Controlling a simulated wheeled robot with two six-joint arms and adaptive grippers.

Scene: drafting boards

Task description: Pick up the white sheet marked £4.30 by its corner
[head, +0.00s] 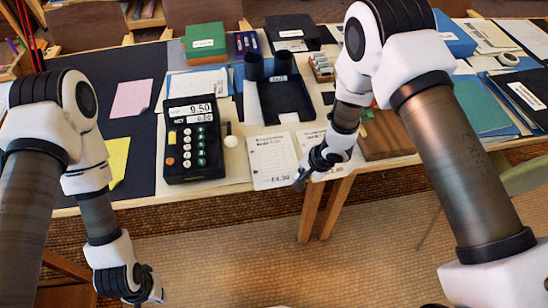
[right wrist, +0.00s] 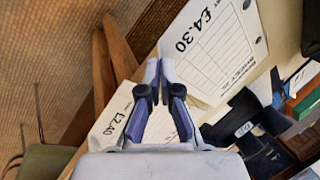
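The white sheet marked £4.30 (head: 270,160) lies at the table's front edge, right of the dark calculator-like device. It fills the upper middle of the right wrist view (right wrist: 222,62). My right gripper (head: 299,184) is at the sheet's front right corner. In the right wrist view its fingertips (right wrist: 158,66) are together, with the corner between them. My left gripper (head: 150,290) hangs low at the left, in front of the table and away from the sheet; its finger opening is too small to tell.
A second white sheet (right wrist: 113,115), seemingly marked £2.40, lies right of the £4.30 sheet, partly behind my right gripper. The black device (head: 193,140) stands left, a black tray (head: 285,98) behind. A brown box (head: 388,135) is right. The floor in front is clear.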

